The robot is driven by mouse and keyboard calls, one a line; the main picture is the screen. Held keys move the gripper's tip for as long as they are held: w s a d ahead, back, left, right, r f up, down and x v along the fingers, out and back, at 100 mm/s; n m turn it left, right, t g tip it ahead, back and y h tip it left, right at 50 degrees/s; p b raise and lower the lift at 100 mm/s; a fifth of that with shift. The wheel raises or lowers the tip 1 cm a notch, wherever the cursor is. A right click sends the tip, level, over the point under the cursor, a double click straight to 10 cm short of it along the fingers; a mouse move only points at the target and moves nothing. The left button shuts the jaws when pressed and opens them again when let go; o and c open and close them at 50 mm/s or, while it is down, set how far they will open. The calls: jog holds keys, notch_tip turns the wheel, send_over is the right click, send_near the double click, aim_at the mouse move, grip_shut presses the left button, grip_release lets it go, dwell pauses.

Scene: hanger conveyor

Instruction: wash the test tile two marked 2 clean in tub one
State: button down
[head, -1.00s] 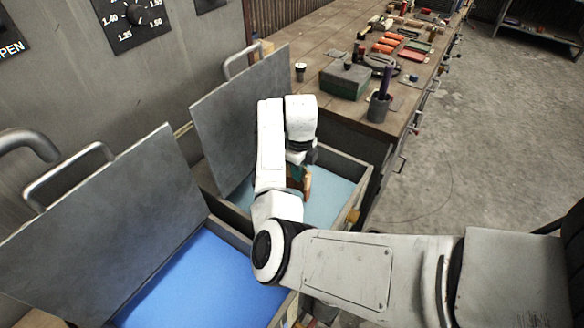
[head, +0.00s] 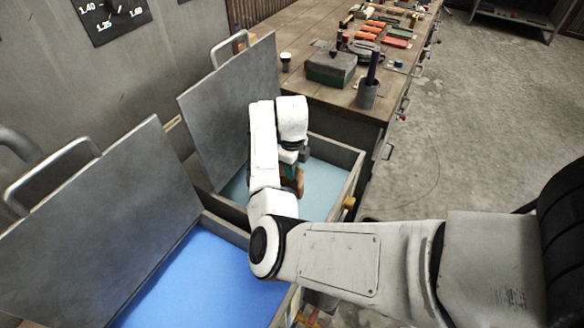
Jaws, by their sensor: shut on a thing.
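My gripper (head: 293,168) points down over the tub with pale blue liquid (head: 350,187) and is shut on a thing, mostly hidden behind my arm. A brown piece (head: 299,183) with a bit of dark green shows just below the jaws. I cannot read a mark 2 on it or tell if it is the test tile. Whether it touches the liquid is also unclear. A second tub with bright blue liquid (head: 205,275) is nearer, at lower left. No tub number is readable.
Raised grey lids (head: 100,215) and (head: 232,110) stand open along the left of the tubs. A wooden workbench (head: 310,90) behind holds a green box (head: 330,70), a cup (head: 367,95) and several tools.

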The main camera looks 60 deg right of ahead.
aim_at(292, 188)
jog(key=shift+f+b, duration=2.65)
jog(key=shift+f, duration=1.55)
jog(key=shift+r, duration=0.1)
dwell(1.5)
notch_tip(292, 188, up, 10)
jog(key=p, duration=0.9)
jog(key=shift+r, duration=0.1)
dwell(0.8)
